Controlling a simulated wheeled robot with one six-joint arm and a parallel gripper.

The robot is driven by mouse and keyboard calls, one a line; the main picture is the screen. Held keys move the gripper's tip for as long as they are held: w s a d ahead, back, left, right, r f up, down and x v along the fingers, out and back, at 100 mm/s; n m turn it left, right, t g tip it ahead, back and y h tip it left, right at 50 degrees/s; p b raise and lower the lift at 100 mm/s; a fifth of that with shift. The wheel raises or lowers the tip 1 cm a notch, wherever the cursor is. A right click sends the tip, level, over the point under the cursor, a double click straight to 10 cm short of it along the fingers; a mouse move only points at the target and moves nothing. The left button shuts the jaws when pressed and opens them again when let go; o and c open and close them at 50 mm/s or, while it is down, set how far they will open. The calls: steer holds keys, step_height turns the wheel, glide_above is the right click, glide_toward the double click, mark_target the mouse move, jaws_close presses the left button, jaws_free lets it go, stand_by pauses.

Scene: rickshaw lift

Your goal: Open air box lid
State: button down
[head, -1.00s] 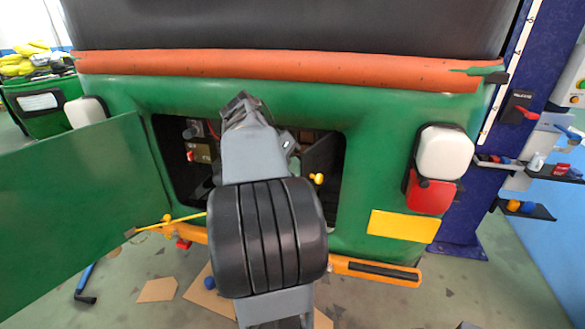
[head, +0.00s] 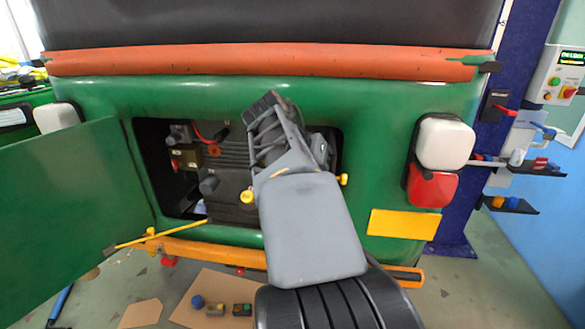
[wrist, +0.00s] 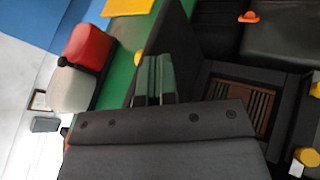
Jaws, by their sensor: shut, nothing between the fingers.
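In the wrist view, my gripper (wrist: 156,68) is shut and empty, its two greenish fingers side by side. A dark box with a brown slatted insert (wrist: 245,98) lies open to the right of the fingers. A dark flat panel (wrist: 176,40), which looks like the air box lid, stands up between the fingers and the box. The fingers are close to this panel; I cannot tell whether they touch it. In the head view, my arm covers the right part of the engine bay and hides the fingertips and the box.
The green rear door (head: 70,195) hangs open at the left of the bay. A yellow knob (head: 247,196) and engine parts (head: 190,150) show inside. The white and red tail lamp (head: 440,165) is right of the opening. Cardboard (head: 215,292) with small parts lies on the floor.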

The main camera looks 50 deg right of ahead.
steer(key=w+a+r, duration=0.5)
steer(key=a+r, duration=0.3)
stand_by(0.4)
steer(key=shift+w, duration=0.1)
